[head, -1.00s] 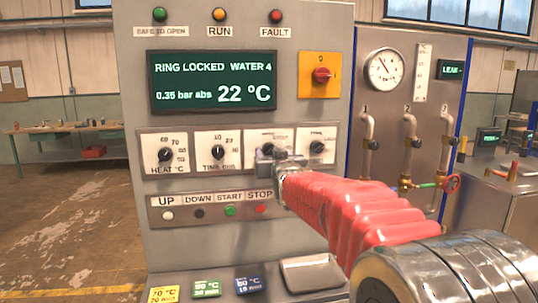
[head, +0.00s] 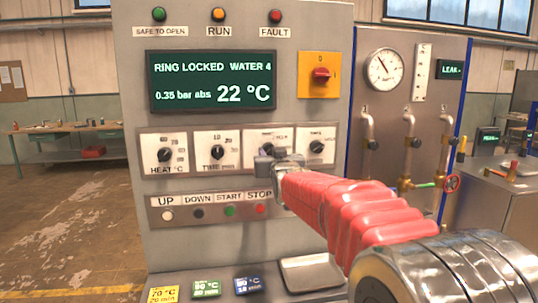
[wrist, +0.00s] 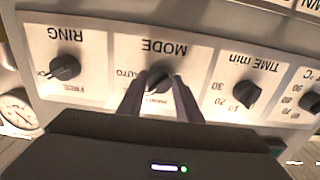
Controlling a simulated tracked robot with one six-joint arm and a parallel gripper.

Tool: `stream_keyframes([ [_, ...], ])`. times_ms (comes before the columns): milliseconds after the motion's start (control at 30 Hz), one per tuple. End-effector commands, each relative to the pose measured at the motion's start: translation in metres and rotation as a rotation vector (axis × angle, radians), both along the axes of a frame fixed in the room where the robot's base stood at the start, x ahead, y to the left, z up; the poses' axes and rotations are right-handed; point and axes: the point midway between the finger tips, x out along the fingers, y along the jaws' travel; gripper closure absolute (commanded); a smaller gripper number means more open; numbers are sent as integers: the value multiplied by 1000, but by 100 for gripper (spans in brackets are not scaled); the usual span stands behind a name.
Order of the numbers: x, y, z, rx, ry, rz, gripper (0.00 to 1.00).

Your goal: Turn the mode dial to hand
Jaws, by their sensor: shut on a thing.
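The mode dial (wrist: 159,78) is a dark round knob on a white plate marked MODE, seen upside down in the wrist view. My gripper (wrist: 157,84) has one finger on each side of this dial and is shut on it. The fingers cover part of the lettering, so I cannot tell exactly where the pointer stands. AUTO shows to the left of the dial in the wrist view. In the head view my gripper (head: 277,166) is at the third plate from the left, covering its lower part, with the mode dial (head: 266,149) partly showing above.
The ring dial (wrist: 64,67) and time dial (wrist: 246,94) flank the mode dial closely. In the head view, a row of buttons (head: 230,211) lies below the dials. The display (head: 212,81) reads RING LOCKED. A red switch (head: 321,74) is at the upper right.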

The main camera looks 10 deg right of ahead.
Motion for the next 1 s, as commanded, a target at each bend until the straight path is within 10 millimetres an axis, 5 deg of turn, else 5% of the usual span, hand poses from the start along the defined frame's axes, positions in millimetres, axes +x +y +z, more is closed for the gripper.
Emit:
stream_keyframes([
  [467, 0, 1, 0, -144, 1, 6, 91],
  [1000, 0, 1, 0, -583, 1, 7, 91],
])
